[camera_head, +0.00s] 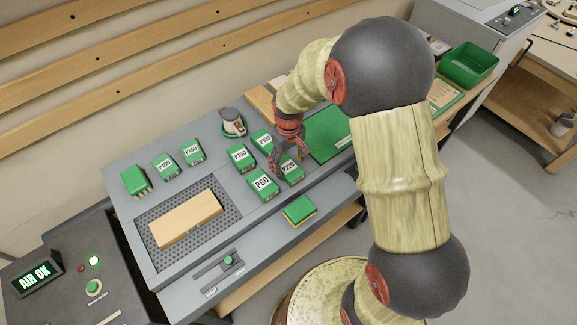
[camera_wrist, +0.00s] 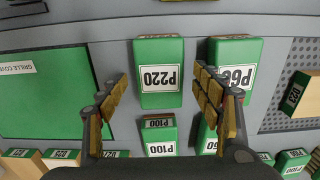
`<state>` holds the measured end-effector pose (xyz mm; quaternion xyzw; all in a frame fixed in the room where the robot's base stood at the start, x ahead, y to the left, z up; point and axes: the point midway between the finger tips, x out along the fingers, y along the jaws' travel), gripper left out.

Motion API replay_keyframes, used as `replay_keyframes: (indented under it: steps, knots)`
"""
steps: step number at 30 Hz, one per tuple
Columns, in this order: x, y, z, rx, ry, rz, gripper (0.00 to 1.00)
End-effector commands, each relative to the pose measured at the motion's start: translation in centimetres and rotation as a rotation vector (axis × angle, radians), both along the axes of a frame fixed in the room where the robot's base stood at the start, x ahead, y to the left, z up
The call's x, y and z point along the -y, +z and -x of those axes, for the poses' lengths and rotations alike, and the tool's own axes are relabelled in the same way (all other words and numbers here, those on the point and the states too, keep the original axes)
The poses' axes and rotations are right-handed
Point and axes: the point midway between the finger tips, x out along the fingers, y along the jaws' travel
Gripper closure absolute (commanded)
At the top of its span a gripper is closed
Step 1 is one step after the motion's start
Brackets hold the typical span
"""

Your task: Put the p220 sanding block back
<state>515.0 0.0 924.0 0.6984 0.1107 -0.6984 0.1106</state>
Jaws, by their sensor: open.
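The P220 sanding block (camera_head: 292,169) is green with a white label and sits on the grey bench top, beside the P60 block (camera_head: 263,185). My gripper (camera_head: 280,162) is above and beside it and hides part of it in the head view. In the wrist view, the P220 block (camera_wrist: 161,72) lies label up, beyond and between my two spread fingertips. My gripper (camera_wrist: 160,86) is open and holds nothing. A gap shows between each finger and the block.
The P100 block (camera_wrist: 160,135) is close to the P220 block. Several other green blocks stand to the left. A wooden board (camera_head: 186,218) lies on a perforated mat (camera_head: 153,225). A green-and-yellow pad (camera_head: 299,210) is at the front, and a green sheet (camera_head: 328,133) lies to the right.

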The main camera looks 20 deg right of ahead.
Motion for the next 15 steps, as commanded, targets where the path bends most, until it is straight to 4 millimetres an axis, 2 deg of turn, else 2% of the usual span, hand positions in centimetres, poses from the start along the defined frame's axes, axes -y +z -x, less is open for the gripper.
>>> replay_keyframes:
  steps: [1,6,12,15]
  knots:
    - [0.0,1.5,-0.1,0.004,0.0,0.0,0.34]
    - [0.0,5.0,-0.1,0.003,0.0,0.0,0.34]
    - [0.0,8.0,-0.1,0.003,0.0,0.0,0.34]
    - [0.0,8.7,0.0,0.0,0.0,0.0,0.34]
